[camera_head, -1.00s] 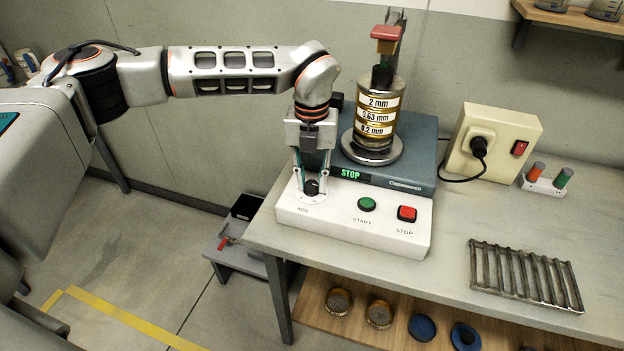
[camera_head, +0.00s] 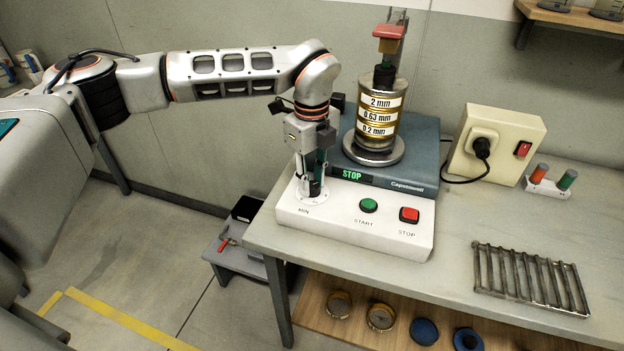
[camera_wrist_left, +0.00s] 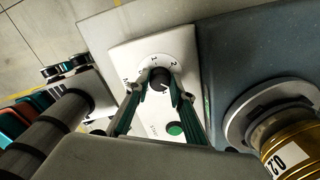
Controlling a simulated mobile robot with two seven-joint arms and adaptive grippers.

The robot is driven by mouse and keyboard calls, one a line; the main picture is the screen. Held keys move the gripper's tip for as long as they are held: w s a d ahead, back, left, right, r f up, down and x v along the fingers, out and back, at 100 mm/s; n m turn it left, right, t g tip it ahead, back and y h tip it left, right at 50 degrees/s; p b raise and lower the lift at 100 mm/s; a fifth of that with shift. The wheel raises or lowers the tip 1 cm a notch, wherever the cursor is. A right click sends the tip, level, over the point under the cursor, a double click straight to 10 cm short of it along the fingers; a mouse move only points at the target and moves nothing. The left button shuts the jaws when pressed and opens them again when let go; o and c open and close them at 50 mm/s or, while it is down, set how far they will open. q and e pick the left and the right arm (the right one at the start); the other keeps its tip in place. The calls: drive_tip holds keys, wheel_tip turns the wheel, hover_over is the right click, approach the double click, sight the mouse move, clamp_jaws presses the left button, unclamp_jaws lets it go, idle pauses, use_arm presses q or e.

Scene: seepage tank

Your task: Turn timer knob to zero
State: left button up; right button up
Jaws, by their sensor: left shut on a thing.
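The timer knob (camera_head: 314,187) is a small black knob on a white numbered dial at the left end of the white control panel (camera_head: 290,212). In the left wrist view the knob (camera_wrist_left: 159,79) sits between the fingertips, with dial figures around it. My left gripper (camera_head: 312,188) points down over the dial and is shut on the knob. My right gripper is not in view.
A sieve stack (camera_head: 379,118) marked 2 mm, 0.63 mm and 0.2 mm stands on the blue shaker base (camera_head: 425,150), close to my left wrist. A cream socket box (camera_head: 497,140) and a metal rack (camera_head: 530,280) are on the table (camera_head: 450,270) to the right.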

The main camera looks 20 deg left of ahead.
sight(312, 185)
use_arm(q)
drive_tip(key=shift+n, duration=1.1)
drive_tip(key=o, duration=1.1)
drive_tip(key=shift+r, duration=0.1)
wheel_tip(312, 185, up, 12)
drive_tip(key=shift+s, duration=0.1)
